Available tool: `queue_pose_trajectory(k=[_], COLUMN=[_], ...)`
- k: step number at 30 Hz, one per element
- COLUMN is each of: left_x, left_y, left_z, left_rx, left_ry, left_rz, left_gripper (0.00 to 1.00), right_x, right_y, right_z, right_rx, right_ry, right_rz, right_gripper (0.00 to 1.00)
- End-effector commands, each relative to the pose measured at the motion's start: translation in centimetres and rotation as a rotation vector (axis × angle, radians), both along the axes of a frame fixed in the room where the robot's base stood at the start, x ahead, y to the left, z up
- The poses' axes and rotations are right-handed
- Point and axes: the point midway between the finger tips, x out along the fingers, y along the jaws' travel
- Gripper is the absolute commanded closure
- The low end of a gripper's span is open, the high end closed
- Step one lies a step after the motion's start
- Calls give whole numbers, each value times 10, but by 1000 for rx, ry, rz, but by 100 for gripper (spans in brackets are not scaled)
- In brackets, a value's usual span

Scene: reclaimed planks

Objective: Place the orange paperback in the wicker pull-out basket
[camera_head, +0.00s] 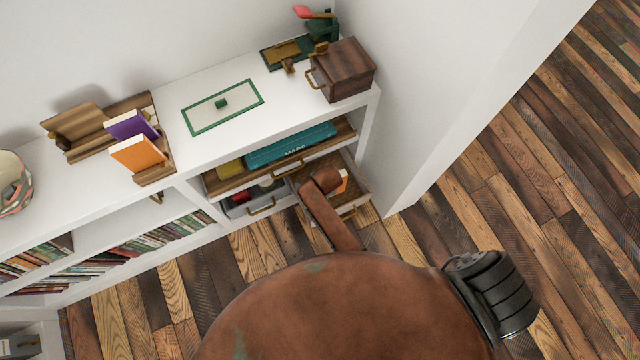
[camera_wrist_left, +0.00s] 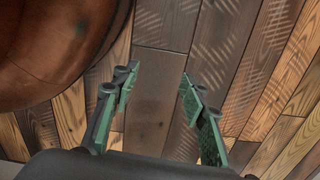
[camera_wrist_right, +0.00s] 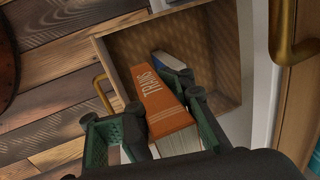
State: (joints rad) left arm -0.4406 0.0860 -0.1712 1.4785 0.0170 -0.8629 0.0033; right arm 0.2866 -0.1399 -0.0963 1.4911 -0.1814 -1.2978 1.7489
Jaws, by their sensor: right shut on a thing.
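The orange paperback (camera_wrist_right: 162,105), with white lettering on it, is between the fingers of my right gripper (camera_wrist_right: 166,108), which is shut on it. The book is in or just above the opening of the brown pull-out basket (camera_wrist_right: 222,45); I cannot tell whether it touches the bottom. In the head view, the basket (camera_head: 361,194) stands pulled out at the right end of the shelf, and a bit of the orange paperback (camera_head: 343,182) shows beside my arm. My arm hides the right gripper there. My left gripper (camera_wrist_left: 157,80) is open and empty above the floor.
A blue-and-white thing (camera_wrist_right: 172,62) lies beside the book in the basket. Another orange book (camera_head: 138,153) and a purple book (camera_head: 131,125) stand in a wooden holder on the shelf top. A drawer with a teal thing (camera_head: 290,145) is above the basket. Floor is clear.

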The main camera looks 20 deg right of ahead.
Motion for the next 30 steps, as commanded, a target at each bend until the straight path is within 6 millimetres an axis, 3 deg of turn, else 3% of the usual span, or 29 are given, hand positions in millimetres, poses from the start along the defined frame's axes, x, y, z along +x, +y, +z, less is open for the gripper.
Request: queue_pose_trajectory(k=[1, 18, 24, 30], left_x=[6, 52, 56, 57], left_y=[0, -31, -37, -39], left_z=[5, 115, 154, 171], left_rx=[-1, -39, -50, -54], left_ry=[-1, -2, -1, -2], left_rz=[4, 2, 3, 4], left_gripper=[60, 60, 60, 60], right_x=[-1, -2, -1, 0], right_y=[-1, -3, -3, -2], right_z=[-15, -96, -116, -122], right_rx=[-3, -1, -1, -1], right_ry=[6, 5, 3, 1], right_rz=[1, -1, 0, -1], right_gripper=[100, 100, 100, 100])
